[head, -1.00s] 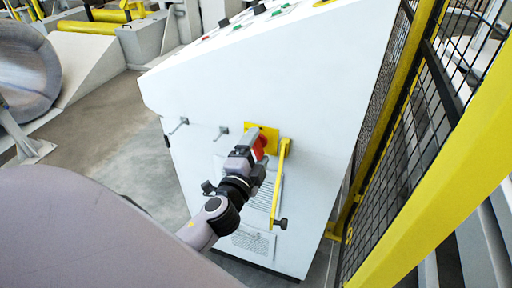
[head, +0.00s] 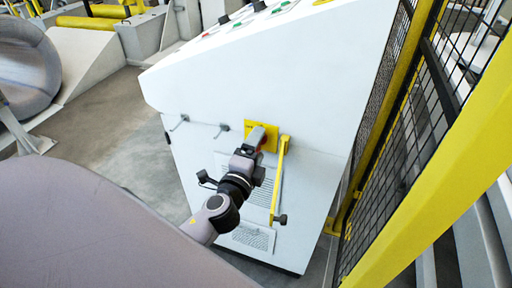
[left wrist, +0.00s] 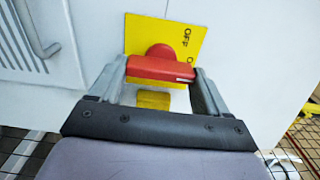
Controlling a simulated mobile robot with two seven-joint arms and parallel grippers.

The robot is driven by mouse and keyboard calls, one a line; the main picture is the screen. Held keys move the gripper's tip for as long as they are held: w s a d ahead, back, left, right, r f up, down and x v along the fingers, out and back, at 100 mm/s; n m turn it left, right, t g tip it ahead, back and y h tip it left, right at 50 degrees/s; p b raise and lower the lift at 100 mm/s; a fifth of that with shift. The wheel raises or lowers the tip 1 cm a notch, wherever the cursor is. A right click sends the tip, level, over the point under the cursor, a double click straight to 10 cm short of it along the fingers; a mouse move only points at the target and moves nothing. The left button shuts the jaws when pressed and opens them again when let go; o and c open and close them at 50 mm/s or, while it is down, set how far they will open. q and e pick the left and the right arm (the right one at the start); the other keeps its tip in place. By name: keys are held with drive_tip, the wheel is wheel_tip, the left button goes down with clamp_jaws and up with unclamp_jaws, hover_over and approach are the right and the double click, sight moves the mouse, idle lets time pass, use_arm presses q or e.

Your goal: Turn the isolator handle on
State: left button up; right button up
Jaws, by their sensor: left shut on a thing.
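The red isolator handle (left wrist: 160,70) sits on a round red hub in front of a yellow plate (left wrist: 188,38), which carries dark lettering reading OFF. In the left wrist view the handle lies crosswise between my left gripper's fingers (left wrist: 163,76), one at each end, and the gripper is shut on it. In the head view the yellow plate (head: 270,131) is on the white cabinet's front, and my left gripper (head: 257,142) reaches it from below left. The gripper hides most of the handle there. My right gripper is not in view.
A yellow bar (head: 279,175) with a black knob stands just right of the gripper on the white cabinet (head: 320,90). Two small metal handles (head: 180,122) are to the left. A yellow-framed mesh fence (head: 395,140) closes the right side. Grey floor is free at left.

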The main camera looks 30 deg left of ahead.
use_arm(q)
drive_tip(key=o, duration=0.8)
drive_tip(key=shift+w, duration=0.15)
drive_tip(key=shift+b+v, duration=0.8)
drive_tip(key=shift+v, duration=2.8)
drive_tip(key=s+d+f+n+g+h+p, duration=0.1)
drive_tip(key=s+d+f+n+g+h, duration=0.1)
drive_tip(key=s+f+n, duration=0.2)
drive_tip(key=s+d+f+n+g+h+p, duration=0.1)
drive_tip(key=s+d+f+n+g+h, duration=0.1)
drive_tip(key=f, duration=0.5)
drive_tip(key=s+d+f+n+g+h+p, duration=0.1)
drive_tip(key=s+d+f+n+g+h, duration=0.1)
drive_tip(key=s+f+n, duration=0.4)
drive_tip(key=shift+d+f+n+g, duration=0.15)
drive_tip(key=shift+d+n+g, duration=0.35)
drive_tip(key=shift+d+g, duration=0.15)
